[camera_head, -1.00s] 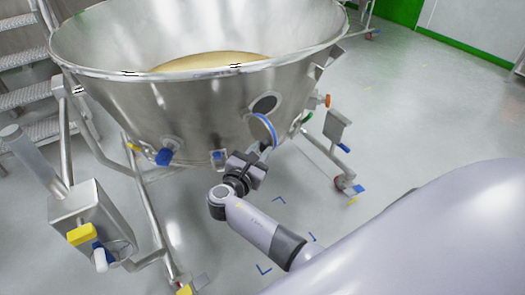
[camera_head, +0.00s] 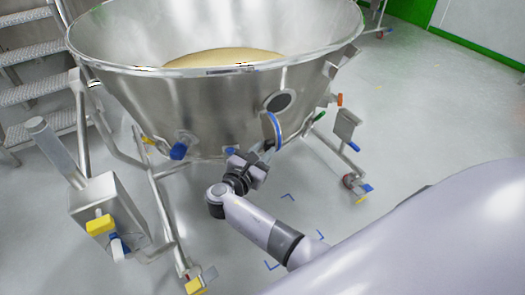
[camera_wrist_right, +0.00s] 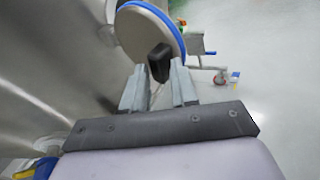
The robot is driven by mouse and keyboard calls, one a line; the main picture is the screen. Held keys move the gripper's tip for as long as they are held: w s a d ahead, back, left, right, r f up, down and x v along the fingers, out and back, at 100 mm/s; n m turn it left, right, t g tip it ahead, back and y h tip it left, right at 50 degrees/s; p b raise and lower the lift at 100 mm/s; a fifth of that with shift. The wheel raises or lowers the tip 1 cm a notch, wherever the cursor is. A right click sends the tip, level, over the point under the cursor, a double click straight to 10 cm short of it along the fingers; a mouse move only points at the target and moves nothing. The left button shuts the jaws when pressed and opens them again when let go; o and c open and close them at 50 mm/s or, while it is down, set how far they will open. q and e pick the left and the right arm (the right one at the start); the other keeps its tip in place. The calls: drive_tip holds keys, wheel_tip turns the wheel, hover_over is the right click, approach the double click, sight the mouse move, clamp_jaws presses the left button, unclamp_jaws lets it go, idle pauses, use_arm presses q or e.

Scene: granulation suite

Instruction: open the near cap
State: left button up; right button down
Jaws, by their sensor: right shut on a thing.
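The near cap (camera_head: 271,130) is a round metal disc with a blue rim. It stands swung away from a dark round port (camera_head: 279,102) in the wall of the steel bowl (camera_head: 200,105), and is seen nearly edge-on in the head view. In the right wrist view the cap (camera_wrist_right: 142,36) fills the top middle, with a black knob (camera_wrist_right: 160,62) on its face. My right gripper (camera_head: 264,153) is at the cap, its two fingers (camera_wrist_right: 160,84) shut on the knob. My left gripper is not in view.
The bowl holds pale powder (camera_head: 222,58) and stands on a wheeled frame with several blue and yellow parts. A metal box on a post (camera_head: 100,205) stands at left, and steps (camera_head: 30,90) behind it. Grey floor (camera_head: 430,110) is clear at right.

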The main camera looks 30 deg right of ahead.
drive_tip(key=shift+w+a+r+t, duration=0.15)
drive_tip(key=shift+w+r+t, duration=0.35)
drive_tip(key=shift+w+r, duration=0.45)
drive_tip(key=c, duration=1.2)
unclamp_jaws()
drive_tip(key=shift+w+f+n, duration=0.1)
drive_tip(key=shift+n, duration=0.2)
drive_tip(key=shift+c, duration=0.2)
drive_tip(key=o, duration=0.4)
drive_tip(key=shift+w+f, duration=0.15)
drive_tip(key=shift+f, duration=0.05)
drive_tip(key=shift+c, duration=0.4)
drive_tip(key=shift+a+r, duration=0.1)
drive_tip(key=shift+c, duration=0.4)
drive_tip(key=shift+r, duration=0.45)
drive_tip(key=shift+g, duration=0.3)
drive_tip(key=r+p, duration=0.1)
drive_tip(key=r, duration=0.4)
drive_tip(key=r+p, duration=0.1)
drive_tip(key=r, duration=0.5)
drive_tip(key=s+r+p, duration=0.1)
drive_tip(key=r+p, duration=0.1)
drive_tip(key=r, duration=0.3)
drive_tip(key=shift+r, duration=0.35)
drive_tip(key=shift+c, duration=0.2)
drive_tip(key=shift+r, duration=0.65)
drive_tip(key=shift+f, duration=0.15)
